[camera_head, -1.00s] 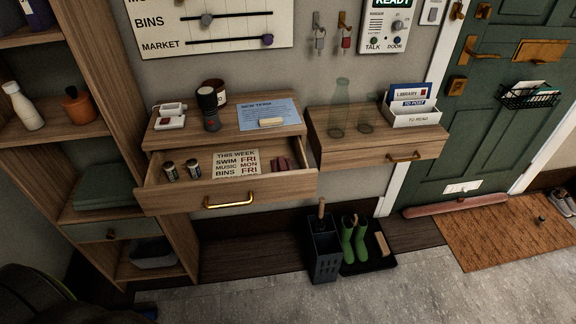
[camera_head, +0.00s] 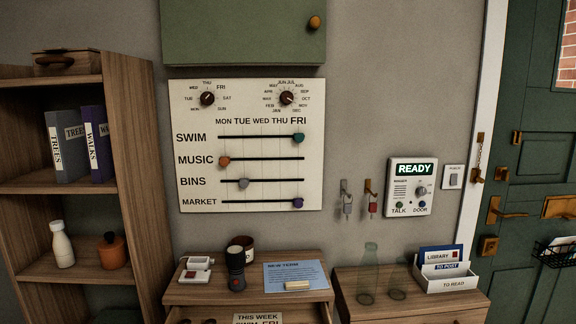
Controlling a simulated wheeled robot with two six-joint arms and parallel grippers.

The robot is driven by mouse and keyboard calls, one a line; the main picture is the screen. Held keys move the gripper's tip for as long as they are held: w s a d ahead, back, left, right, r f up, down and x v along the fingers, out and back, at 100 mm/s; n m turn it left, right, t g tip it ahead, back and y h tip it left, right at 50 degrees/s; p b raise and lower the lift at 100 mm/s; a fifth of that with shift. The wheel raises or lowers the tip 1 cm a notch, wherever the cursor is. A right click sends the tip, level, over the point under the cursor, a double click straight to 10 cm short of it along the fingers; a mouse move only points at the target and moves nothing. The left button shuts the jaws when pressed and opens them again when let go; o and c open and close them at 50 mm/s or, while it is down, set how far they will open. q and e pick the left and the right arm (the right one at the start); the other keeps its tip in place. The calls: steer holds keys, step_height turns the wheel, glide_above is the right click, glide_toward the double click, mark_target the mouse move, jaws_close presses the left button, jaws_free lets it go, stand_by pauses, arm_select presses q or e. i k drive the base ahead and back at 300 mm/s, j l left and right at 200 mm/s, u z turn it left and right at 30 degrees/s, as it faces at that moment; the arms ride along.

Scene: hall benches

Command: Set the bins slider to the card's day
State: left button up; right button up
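The white planner board (camera_head: 190,120) hangs on the wall with four labelled slider tracks under the heading MON TUE WED THU FRI. The grey bins slider knob (camera_head: 243,183) stands under TUE. The teal swim knob (camera_head: 299,137) is under FRI, the orange music knob (camera_head: 224,161) under MON, and the purple market knob (camera_head: 298,203) under FRI. The card (camera_head: 257,318) lies in the open drawer, cut off by the lower picture edge. Only THIS WEEK and the SWIM FRI line show on it now. Neither of my grippers is in view.
Below the board, a wooden shelf unit (camera_head: 190,291) bears a dark flashlight (camera_head: 236,268), a white device and a blue NEW TERM sheet (camera_head: 295,275). A green cabinet (camera_head: 240,30) hangs above. Keys (camera_head: 347,205) and a READY intercom (camera_head: 411,187) are at right.

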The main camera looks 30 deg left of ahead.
mark_target(244, 182)
steer(key=u, duration=1.25)
